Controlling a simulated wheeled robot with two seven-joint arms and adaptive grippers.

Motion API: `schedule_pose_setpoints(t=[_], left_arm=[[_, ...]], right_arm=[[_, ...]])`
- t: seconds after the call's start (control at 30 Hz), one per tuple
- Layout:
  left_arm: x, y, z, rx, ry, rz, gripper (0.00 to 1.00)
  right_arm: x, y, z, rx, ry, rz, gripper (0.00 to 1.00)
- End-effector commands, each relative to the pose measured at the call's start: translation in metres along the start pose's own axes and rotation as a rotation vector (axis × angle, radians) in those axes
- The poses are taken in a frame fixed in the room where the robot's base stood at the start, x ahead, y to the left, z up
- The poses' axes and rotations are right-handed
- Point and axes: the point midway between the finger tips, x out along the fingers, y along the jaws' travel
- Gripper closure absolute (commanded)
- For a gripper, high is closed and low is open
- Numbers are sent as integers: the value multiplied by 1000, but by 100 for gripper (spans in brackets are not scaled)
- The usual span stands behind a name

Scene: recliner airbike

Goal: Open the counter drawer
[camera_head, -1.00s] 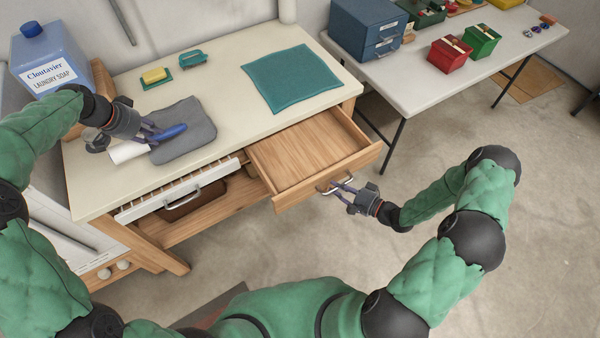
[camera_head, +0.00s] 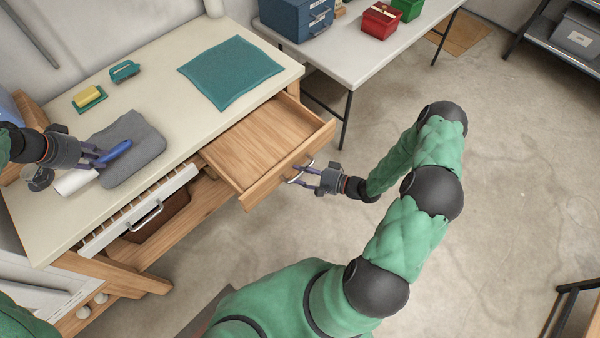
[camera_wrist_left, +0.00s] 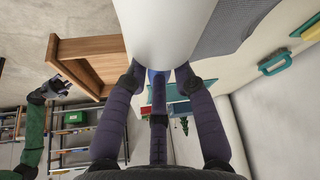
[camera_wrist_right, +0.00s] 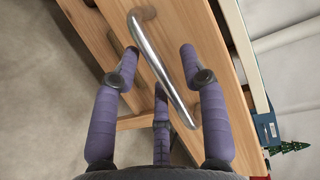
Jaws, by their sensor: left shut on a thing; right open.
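The wooden counter drawer (camera_head: 289,166) stands pulled out from the right part of the counter, its inside showing and empty. Its curved metal handle also shows in the right wrist view (camera_wrist_right: 162,70). My right gripper (camera_head: 297,174) is at this handle, fingers open on either side of the bar; it also shows in the right wrist view (camera_wrist_right: 160,58). My left gripper (camera_head: 99,157) is shut on a blue object (camera_head: 117,152) over the grey cloth.
The counter (camera_head: 165,95) also bears a teal mat (camera_head: 232,72), a yellow sponge (camera_head: 87,96) and a grey cloth (camera_head: 135,140). A white rack front (camera_head: 150,210) sits left of the drawer. A white table (camera_head: 345,60) stands behind; open floor lies to the right.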

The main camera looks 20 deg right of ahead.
Motion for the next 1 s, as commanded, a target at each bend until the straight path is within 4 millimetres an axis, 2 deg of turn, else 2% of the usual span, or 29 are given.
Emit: schedule_pose_setpoints(t=[0.17,0.4,0.6,0.8,1.0], left_arm=[[0,0,0,0,1,-1,100],[0,0,0,0,1,-1,100],[0,0,0,0,0,-1,100],[0,0,0,0,1,-1,100],[0,0,0,0,0,-1,100]], right_arm=[[-22,0,-2,1,6,1,56],[-71,0,-2,1,7,1,56],[-102,0,-1,0,5,1,56],[-116,0,0,0,1,0,56],[-118,0,0,1,0,0,56]])
